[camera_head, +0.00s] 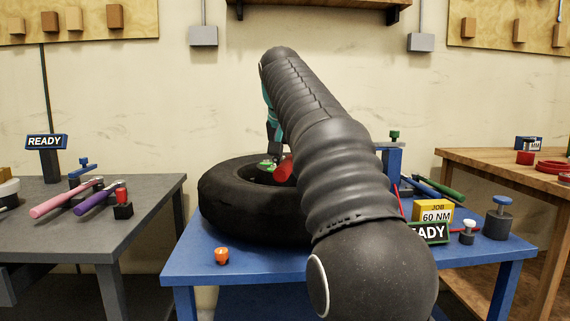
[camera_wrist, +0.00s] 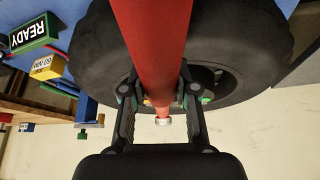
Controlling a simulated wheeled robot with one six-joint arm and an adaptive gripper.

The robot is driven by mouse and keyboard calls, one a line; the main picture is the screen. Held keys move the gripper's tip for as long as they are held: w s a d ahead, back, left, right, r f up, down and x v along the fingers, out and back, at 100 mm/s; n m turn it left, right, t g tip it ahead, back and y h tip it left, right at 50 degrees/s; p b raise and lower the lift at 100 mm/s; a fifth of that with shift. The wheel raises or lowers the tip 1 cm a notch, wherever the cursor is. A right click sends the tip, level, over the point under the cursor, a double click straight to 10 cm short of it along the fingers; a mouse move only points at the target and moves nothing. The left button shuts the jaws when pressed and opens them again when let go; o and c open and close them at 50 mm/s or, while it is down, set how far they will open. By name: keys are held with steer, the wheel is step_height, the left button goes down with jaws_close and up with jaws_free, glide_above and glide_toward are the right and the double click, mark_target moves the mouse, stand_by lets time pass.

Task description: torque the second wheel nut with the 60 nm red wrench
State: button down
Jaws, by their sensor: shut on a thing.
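The black tyre and wheel (camera_head: 230,195) lie flat on the blue table. In the head view a green-topped part (camera_head: 266,164) shows at the hub beside a red tool part (camera_head: 284,170). My gripper (camera_wrist: 160,100) is shut on the red wrench (camera_wrist: 165,45), seen in the wrist view with its shaft running across the wheel (camera_wrist: 95,50). A pale socket-like end (camera_wrist: 163,121) shows between the fingers. Green and orange bits show near the hub. The second nut and whether the wrench touches it cannot be told. My arm hides much of the wheel's right side.
A yellow "JOB 60 NM" block (camera_head: 433,212) and a READY sign (camera_head: 430,233) stand at the right of the blue table (camera_head: 190,262). An orange part (camera_head: 222,255) sits at its front left. The grey table (camera_head: 60,245) holds pink and purple-handled tools.

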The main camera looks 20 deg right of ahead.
steer(key=s+d+f+n+y+p, duration=0.1)
steer(key=d+n, duration=0.6)
steer(key=d, duration=0.7)
steer(key=shift+s+t+y+p, duration=0.4)
steer(key=shift+s+y+p, duration=0.35)
steer(key=shift+s+y, duration=0.4)
steer(key=shift+f+b, duration=0.55)
steer(key=shift+f, duration=0.25)
steer(key=w+a+m+h, duration=0.1)
steer(key=a+m, duration=0.2)
steer(key=a, duration=0.4)
steer(key=w+a+m+h+p, duration=0.1)
steer(key=w+a+m+h, duration=0.1)
steer(key=a+m, duration=0.2)
steer(key=shift+w+a+m+g, duration=0.3)
steer(key=shift+a+g, duration=0.1)
steer(key=shift+a, duration=1.5)
stand_by(2.1)
